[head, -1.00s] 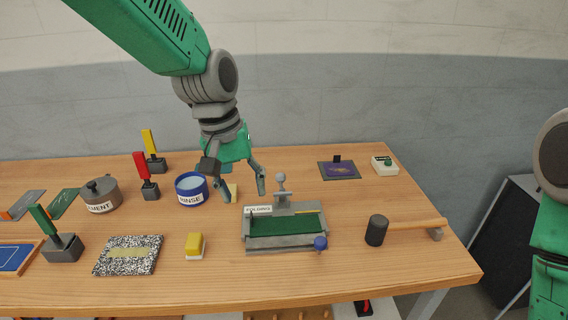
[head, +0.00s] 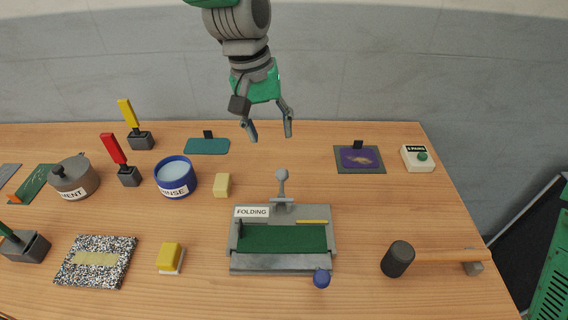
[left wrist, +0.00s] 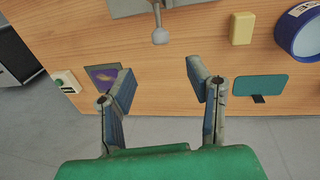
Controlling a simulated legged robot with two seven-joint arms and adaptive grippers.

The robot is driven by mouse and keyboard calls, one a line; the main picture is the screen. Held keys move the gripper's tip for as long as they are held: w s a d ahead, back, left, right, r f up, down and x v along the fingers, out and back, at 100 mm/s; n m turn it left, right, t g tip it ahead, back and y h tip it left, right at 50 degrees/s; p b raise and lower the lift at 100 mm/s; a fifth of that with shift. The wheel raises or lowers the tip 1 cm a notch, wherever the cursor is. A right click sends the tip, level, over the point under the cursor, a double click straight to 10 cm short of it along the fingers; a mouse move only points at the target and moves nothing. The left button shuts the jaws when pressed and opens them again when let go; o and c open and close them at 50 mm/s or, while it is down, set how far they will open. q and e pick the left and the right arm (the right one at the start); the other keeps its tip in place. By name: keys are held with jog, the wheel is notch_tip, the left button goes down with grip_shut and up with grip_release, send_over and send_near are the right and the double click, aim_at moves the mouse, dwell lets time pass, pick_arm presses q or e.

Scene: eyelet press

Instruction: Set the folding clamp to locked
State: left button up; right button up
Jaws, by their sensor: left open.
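The folding clamp (head: 283,263) stands at the front middle of the table, a grey frame with a green bed and a label reading FOLDING. A grey lever with a ball knob (head: 282,175) stands upright at its back edge, and a blue knob (head: 321,278) is at its front right corner. The lever's ball also shows in the left wrist view (left wrist: 160,36). My left gripper (head: 268,137) is open and empty, above the back of the table and beyond the lever, apart from it. In the left wrist view the open fingers (left wrist: 160,82) hold nothing. My right gripper is out of view.
A yellow block (head: 222,185), a blue RINSE bowl (head: 176,178) and a teal plate (head: 207,146) lie left of the lever. A purple card (head: 360,158) and a button box (head: 417,158) are at the back right. A mallet (head: 398,259) lies right of the clamp.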

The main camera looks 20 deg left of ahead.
aim_at(281, 171)
pick_arm(q)
jog(key=f, duration=0.4)
jog(key=w+d+f, duration=0.1)
jog(key=f, duration=0.3)
jog(key=d+f, duration=0.1)
jog(key=f, duration=0.3)
jog(key=shift+w+f, duration=0.1)
jog(key=shift+w, duration=0.05)
jog(key=shift+a, duration=0.1)
grip_shut()
